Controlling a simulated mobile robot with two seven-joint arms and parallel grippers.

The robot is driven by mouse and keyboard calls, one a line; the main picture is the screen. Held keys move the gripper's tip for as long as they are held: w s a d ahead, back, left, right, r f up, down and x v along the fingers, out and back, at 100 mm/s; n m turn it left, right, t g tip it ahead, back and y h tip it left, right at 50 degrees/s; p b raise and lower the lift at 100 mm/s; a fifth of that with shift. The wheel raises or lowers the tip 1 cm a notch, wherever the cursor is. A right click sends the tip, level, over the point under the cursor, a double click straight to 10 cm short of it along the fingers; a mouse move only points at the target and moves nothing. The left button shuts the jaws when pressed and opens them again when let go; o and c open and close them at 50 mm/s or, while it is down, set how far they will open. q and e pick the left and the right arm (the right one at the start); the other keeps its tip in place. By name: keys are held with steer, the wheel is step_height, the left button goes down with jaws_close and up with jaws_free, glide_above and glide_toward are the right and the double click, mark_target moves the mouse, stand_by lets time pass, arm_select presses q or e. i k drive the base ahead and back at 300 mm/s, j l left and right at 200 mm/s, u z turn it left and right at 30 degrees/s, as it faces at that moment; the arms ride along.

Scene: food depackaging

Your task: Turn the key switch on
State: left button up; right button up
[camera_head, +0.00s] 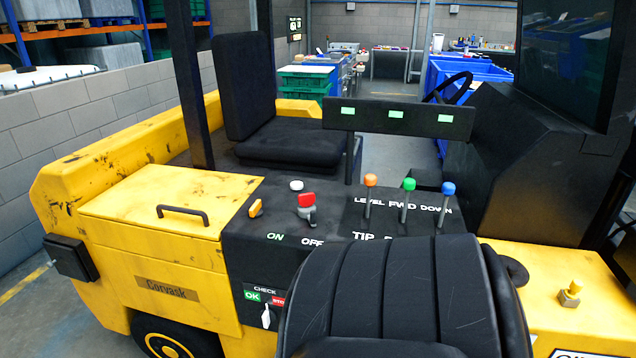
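A black control panel (240,238) sits on the yellow vehicle and carries white-green ON and OFF lettering. A red-topped switch with a grey base (306,205) stands just above the OFF lettering; it looks like the key switch, but its exact turn is too small to tell. A small orange-yellow lever (256,208) is to its left, above the ON lettering. A white round button (296,185) is just behind it. Neither of my grippers is in view, and nothing touches the switch.
Levers with orange (371,180), green (409,184) and blue (448,188) knobs stand right of the switch. A black seat back (395,295) fills the lower middle. A white CHECK switch (267,316) is on the front face. A black crossbar (400,118) spans behind the levers.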

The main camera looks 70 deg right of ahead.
mark_target(307, 210)
steer(key=z, duration=1.5)
steer(key=j, duration=0.05)
